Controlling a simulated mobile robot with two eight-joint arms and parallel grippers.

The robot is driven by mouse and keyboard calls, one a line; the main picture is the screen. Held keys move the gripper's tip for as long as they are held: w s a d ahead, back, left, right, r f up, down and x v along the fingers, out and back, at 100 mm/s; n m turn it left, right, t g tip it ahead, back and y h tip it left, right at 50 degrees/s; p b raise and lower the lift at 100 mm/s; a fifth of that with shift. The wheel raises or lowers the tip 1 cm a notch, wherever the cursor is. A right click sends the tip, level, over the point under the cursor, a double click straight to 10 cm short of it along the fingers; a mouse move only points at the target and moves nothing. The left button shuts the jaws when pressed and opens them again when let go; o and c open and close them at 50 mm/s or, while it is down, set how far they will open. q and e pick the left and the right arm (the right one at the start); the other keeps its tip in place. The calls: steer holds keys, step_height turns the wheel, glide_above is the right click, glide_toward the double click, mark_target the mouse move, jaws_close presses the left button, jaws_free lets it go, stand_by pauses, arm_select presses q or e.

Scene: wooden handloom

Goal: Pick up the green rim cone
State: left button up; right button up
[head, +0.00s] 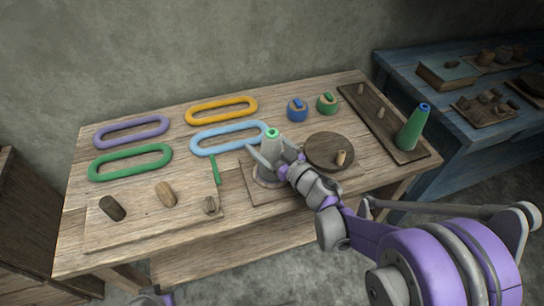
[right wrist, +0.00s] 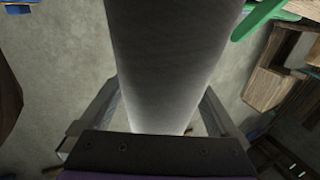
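The green rim cone (head: 271,142) is pale grey with a green ring at its top. It stands upright on the front middle part of the wooden table. In the right wrist view the cone's grey side (right wrist: 172,60) fills the middle. My right gripper (head: 275,156) is at the cone, with one finger on each side of it. The fingers (right wrist: 163,95) look spread, with a gap beside the cone in the head view; contact is hard to judge.
A green cone with a blue rim (head: 412,130) stands on a dark board at right. A round dark disc (head: 329,149) and a small peg (head: 341,158) are close right of my gripper. Several coloured oval rings, including a light blue one (head: 228,137), lie behind and left.

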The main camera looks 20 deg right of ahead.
steer(key=c, duration=1.4)
